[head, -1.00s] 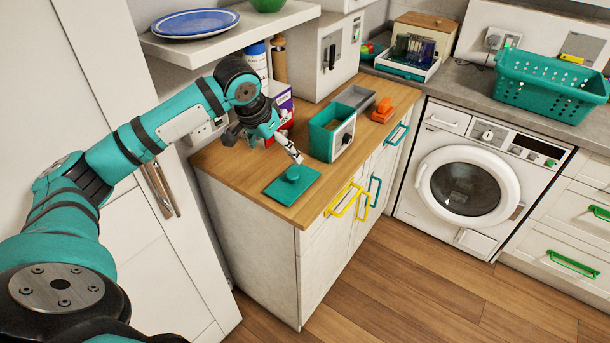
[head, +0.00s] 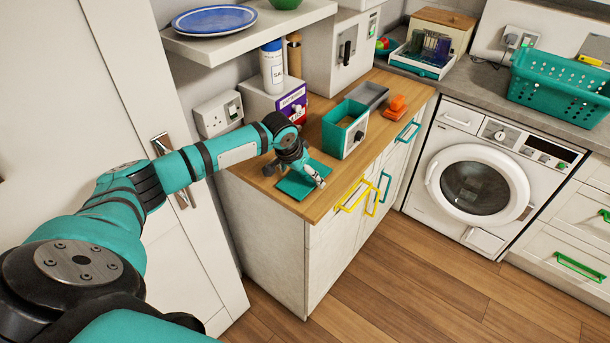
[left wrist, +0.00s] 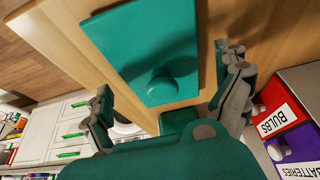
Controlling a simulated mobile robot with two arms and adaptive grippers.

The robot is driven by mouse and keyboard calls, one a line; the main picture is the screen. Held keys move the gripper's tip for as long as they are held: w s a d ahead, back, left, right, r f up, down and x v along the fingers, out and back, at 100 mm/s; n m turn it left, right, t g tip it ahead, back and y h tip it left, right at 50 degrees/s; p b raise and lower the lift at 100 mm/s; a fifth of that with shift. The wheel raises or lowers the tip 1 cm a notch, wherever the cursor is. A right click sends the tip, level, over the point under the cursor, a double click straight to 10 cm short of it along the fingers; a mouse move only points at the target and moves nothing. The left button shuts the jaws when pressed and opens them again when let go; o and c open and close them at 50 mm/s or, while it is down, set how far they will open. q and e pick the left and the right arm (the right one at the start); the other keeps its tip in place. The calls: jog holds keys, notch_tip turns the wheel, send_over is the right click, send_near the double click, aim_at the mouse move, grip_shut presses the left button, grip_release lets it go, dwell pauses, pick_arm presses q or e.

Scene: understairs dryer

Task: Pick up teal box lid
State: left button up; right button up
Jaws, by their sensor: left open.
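The teal box lid (head: 291,188), a flat square with a round knob, lies on the wooden countertop near its front corner. In the left wrist view the lid (left wrist: 140,42) shows its knob (left wrist: 163,88) between my two spread fingers. My left gripper (head: 299,174) is over the lid, open and empty, and hides the knob in the head view. In the left wrist view the gripper (left wrist: 166,75) has one finger on each side of the knob, apart from it. The open teal box (head: 345,128) stands behind the lid, to the right. My right gripper is not in view.
A grey bin (head: 369,95) and an orange object (head: 396,106) are beyond the teal box. A box labelled batteries (head: 292,103) and a white bottle (head: 272,68) stand at the wall. A shelf (head: 245,35) with a blue plate overhangs the counter's back.

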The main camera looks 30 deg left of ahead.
pick_arm(q)
jog(key=shift+w+f, duration=0.2)
jog(key=shift+f, duration=0.15)
jog(key=shift+c, duration=0.4)
jog(key=c, duration=0.9)
